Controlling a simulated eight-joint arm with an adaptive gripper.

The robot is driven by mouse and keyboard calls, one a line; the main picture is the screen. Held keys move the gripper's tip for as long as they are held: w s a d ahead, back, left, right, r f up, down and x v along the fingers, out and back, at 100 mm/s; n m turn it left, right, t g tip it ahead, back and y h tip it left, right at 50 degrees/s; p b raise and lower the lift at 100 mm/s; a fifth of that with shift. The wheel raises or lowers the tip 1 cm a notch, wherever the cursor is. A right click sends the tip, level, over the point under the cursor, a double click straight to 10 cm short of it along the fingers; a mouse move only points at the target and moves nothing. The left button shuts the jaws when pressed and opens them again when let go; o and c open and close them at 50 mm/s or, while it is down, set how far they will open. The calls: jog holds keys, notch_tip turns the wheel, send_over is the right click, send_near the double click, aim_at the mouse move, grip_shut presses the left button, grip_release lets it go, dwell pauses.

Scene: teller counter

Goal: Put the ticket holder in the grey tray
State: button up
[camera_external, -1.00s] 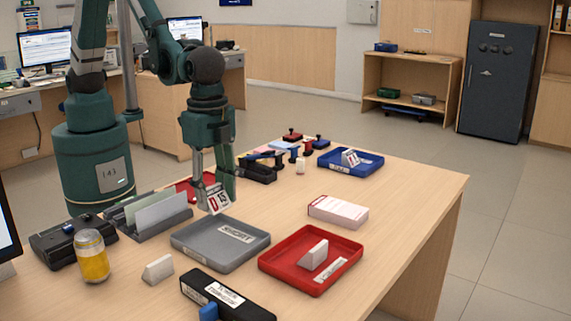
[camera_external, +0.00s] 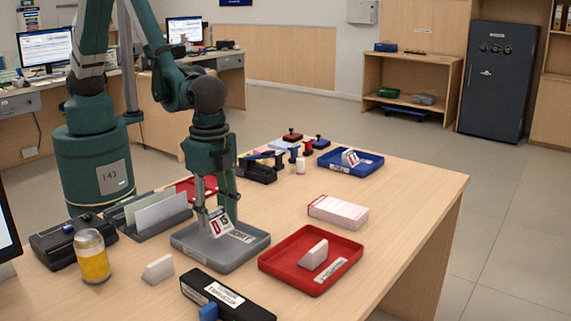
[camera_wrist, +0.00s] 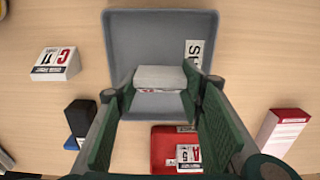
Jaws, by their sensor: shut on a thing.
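My gripper (camera_external: 219,210) is shut on a white ticket holder (camera_external: 219,226) marked in red and black. The holder is tilted in the external view and sits in front of the grey tray's floor as seen there. The grey tray (camera_external: 192,256) lies flat on the counter and has a white label. In the wrist view, the held ticket holder (camera_wrist: 160,76) is between the two green fingers (camera_wrist: 162,90), over the near part of the grey tray (camera_wrist: 150,35). Whether it touches the tray floor cannot be told.
A red tray (camera_external: 275,268) with another holder (camera_external: 315,254) is to the right. A loose white holder (camera_external: 158,269) stands at front left, near a black device (camera_external: 225,296) and a jar (camera_external: 92,262). A file rack (camera_external: 150,222) is left. A white-red box (camera_external: 338,211) lies right.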

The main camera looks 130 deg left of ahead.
aim_at(217, 229)
jog(key=shift+f+b, duration=0.3)
jog(key=shift+f, duration=1.55)
jog(key=shift+f, duration=0.1)
jog(key=o, duration=0.9)
notch_tip(217, 229, up, 12)
jog(key=shift+r+p, duration=0.15)
jog(key=shift+p, duration=0.7)
